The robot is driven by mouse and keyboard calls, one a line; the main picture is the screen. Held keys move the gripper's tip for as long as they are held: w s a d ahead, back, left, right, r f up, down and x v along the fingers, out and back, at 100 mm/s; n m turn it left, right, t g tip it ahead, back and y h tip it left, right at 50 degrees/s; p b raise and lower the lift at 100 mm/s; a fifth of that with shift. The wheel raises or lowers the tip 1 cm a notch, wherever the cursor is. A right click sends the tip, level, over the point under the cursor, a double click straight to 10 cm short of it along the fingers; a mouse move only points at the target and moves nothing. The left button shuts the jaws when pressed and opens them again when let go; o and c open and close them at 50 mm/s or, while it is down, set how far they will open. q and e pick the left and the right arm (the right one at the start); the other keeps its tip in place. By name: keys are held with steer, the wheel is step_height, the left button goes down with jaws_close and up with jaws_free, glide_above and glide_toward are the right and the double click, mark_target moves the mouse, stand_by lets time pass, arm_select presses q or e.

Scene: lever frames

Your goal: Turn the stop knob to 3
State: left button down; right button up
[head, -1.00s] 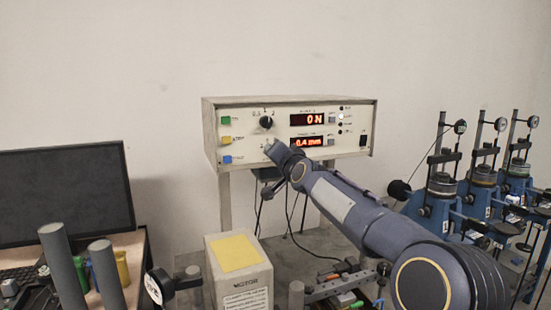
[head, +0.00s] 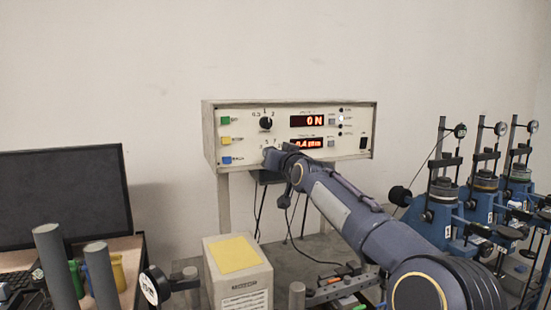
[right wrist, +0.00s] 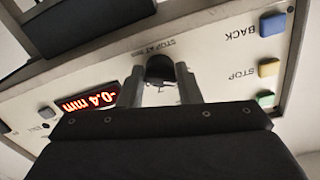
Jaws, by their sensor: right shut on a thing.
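The white control box (head: 235,180) stands on legs against the wall. Its stop knob (right wrist: 160,68) is a dark round knob under the "STOP AT mm" label in the right wrist view, which shows the panel upside down. My right gripper (right wrist: 160,80) has one finger on each side of this knob and is shut on it. In the head view my right gripper (head: 272,156) covers the knob, with part of its scale showing above. Where the knob's pointer stands is not clear. My left gripper is out of view.
A second black knob (head: 265,123) sits above. Green, yellow and blue buttons (head: 226,140) line the panel's left side. The upper display (head: 306,120) reads 0 N; the lower one (right wrist: 90,101) reads -0.4 mm. A yellow-topped box (head: 238,275) stands in front; blue dial-gauge stands (head: 440,190) are at right.

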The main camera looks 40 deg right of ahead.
steer(key=shift+f, duration=0.15)
steer(key=o, duration=1)
steer(key=shift+c, duration=0.2)
steer(key=shift+s, duration=0.1)
steer(key=b+v, duration=0.1)
steer(key=v, duration=0.6)
steer(key=shift+s, duration=0.3)
steer(key=shift+a, duration=0.1)
